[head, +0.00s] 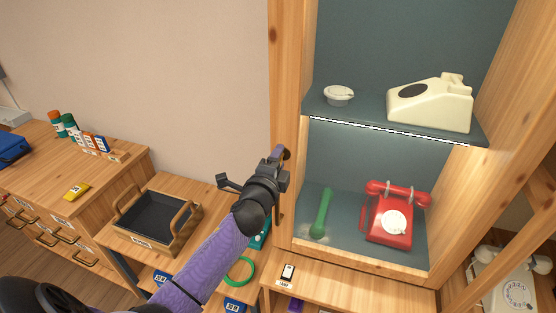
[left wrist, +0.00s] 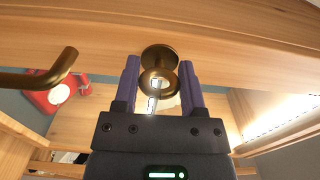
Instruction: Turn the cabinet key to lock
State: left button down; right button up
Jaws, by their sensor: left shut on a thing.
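The wooden cabinet (head: 289,60) stands at the right of the head view, with a dark blue-green interior. My left gripper (head: 279,165) is at its left front post. In the left wrist view the purple fingers of my left gripper (left wrist: 159,85) are shut on a round brass key (left wrist: 158,82), with a brass disc behind it on the wood. The key is hidden behind the gripper in the head view. A bent brass handle (left wrist: 45,78) shows left of the fingers in the wrist view. My right gripper is not in view.
Inside the cabinet are a red dial phone (head: 391,227), a green handset (head: 321,214), a cream phone (head: 432,104) and a small white dish (head: 338,95). A black tray with wooden handles (head: 154,226) sits at left. A white phone (head: 506,285) is at lower right.

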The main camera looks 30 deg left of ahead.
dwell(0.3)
pick_arm(q)
jog(key=shift+c, duration=0.8)
grip_release()
jog(key=v, duration=1)
jog(key=shift+a, duration=0.1)
